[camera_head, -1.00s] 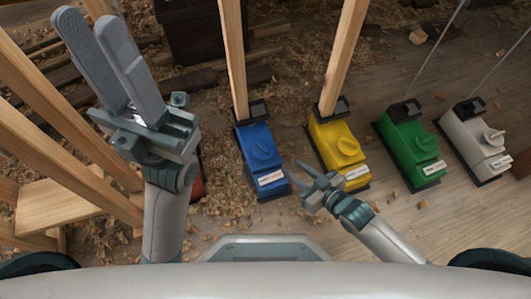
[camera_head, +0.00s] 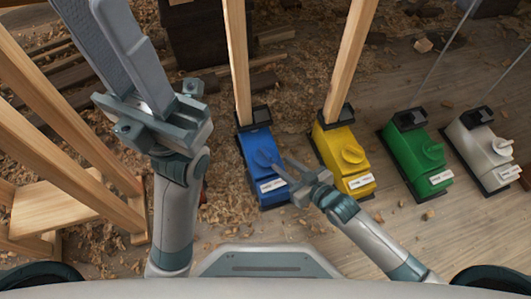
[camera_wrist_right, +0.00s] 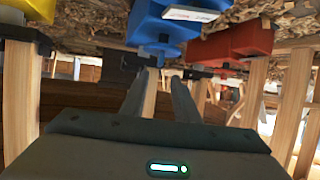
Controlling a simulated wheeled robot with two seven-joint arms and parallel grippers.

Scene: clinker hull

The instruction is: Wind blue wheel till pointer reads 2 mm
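The blue device (camera_head: 250,150) stands on the floor at the foot of a wooden post, with a blue wheel (camera_head: 264,158) on top and a white label (camera_head: 271,185) at its near end. I cannot read its pointer. My right gripper (camera_head: 277,163) is open and empty, its fingers at the right side of the blue wheel; contact is unclear. In the right wrist view, the blue wheel (camera_wrist_right: 159,50) hangs below the blue body, just beyond the parted fingertips (camera_wrist_right: 155,76). My left gripper (camera_head: 88,15) is raised in the left foreground, fingers apart and empty.
Yellow (camera_head: 341,150), green (camera_head: 407,150) and white (camera_head: 480,150) devices stand in a row to the right. A red device (camera_wrist_right: 237,42) shows in the right wrist view. Wooden posts and a wooden step (camera_head: 55,207) are at left. Shavings cover the floor.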

